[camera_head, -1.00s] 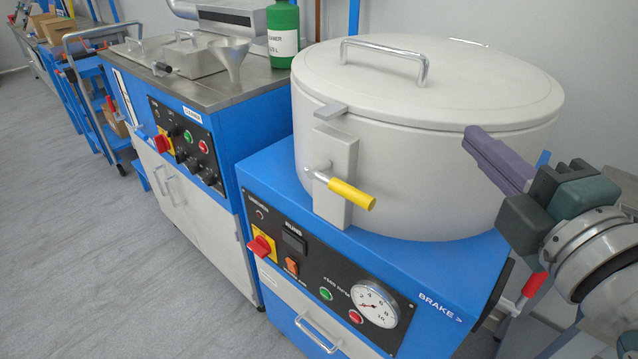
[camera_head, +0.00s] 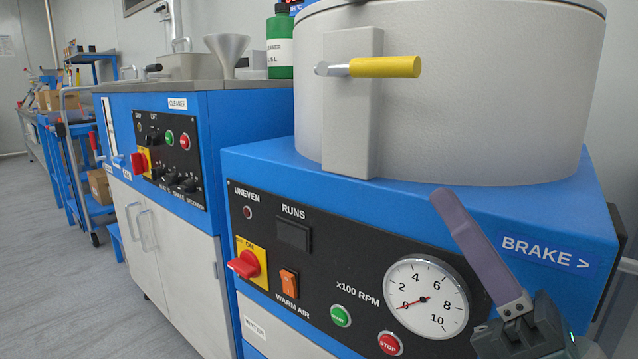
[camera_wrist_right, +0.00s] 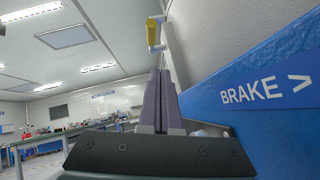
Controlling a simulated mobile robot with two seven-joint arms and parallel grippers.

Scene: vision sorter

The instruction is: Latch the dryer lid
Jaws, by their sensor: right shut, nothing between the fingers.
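The dryer's grey-white drum (camera_head: 480,95) stands on its blue cabinet. Its lid is cut off by the top edge of the head view. The lid latch has a yellow handle (camera_head: 385,67) on a grey upright plate (camera_head: 352,120) at the drum's front, and the handle points right, level. The yellow handle also shows at the top of the right wrist view (camera_wrist_right: 155,30). My right gripper (camera_head: 440,198) is shut and empty, with its purple fingers together, below and right of the handle, apart from it. My left gripper is not in view.
A cleaner unit (camera_head: 150,150) with a funnel (camera_head: 227,52) and a green bottle (camera_head: 279,42) stands left.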

